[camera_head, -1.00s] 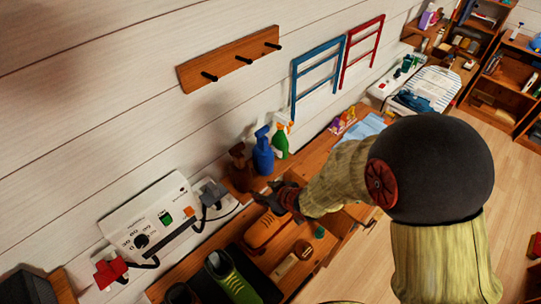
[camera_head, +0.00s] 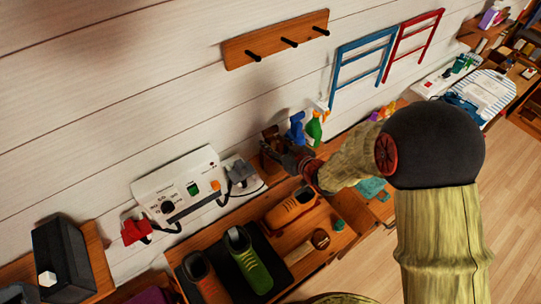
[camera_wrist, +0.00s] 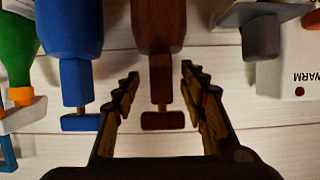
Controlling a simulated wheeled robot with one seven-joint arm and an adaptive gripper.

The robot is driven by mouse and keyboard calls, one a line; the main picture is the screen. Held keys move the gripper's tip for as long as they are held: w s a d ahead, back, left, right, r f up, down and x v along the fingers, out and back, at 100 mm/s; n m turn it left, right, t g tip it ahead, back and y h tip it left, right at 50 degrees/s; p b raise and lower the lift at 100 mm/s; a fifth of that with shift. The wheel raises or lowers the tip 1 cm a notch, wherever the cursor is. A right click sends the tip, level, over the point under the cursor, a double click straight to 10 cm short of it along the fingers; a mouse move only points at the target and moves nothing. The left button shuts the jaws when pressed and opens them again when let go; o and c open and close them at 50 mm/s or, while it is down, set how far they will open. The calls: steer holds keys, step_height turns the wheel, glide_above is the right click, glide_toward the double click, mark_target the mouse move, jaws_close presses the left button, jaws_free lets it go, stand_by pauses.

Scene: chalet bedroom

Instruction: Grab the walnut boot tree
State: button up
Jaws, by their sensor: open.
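The walnut boot tree (camera_head: 268,139) is the dark brown piece at the left end of a row against the wall. In the wrist view it (camera_wrist: 159,80) shows a brown body, a short metal stem and a brown end knob. My gripper (camera_head: 283,153) is open beside it, and in the head view partly covers it. In the wrist view the open fingers (camera_wrist: 160,74) lie one on each side of its narrow end. Contact cannot be told. A similar blue piece (camera_wrist: 80,60) is close outside the left finger.
A green bottle (camera_head: 314,128) stands right of the blue piece (camera_head: 296,128). A white control box (camera_head: 180,185) with a grey plug is to the left. Below are an orange shoe (camera_head: 292,208) and a green shoe (camera_head: 247,262). A peg rail (camera_head: 276,40) hangs above.

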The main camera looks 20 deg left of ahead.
steer(key=shift+x, duration=0.85)
steer(key=c, duration=0.3)
steer(key=c, duration=0.8)
steer(key=shift+r, duration=0.1)
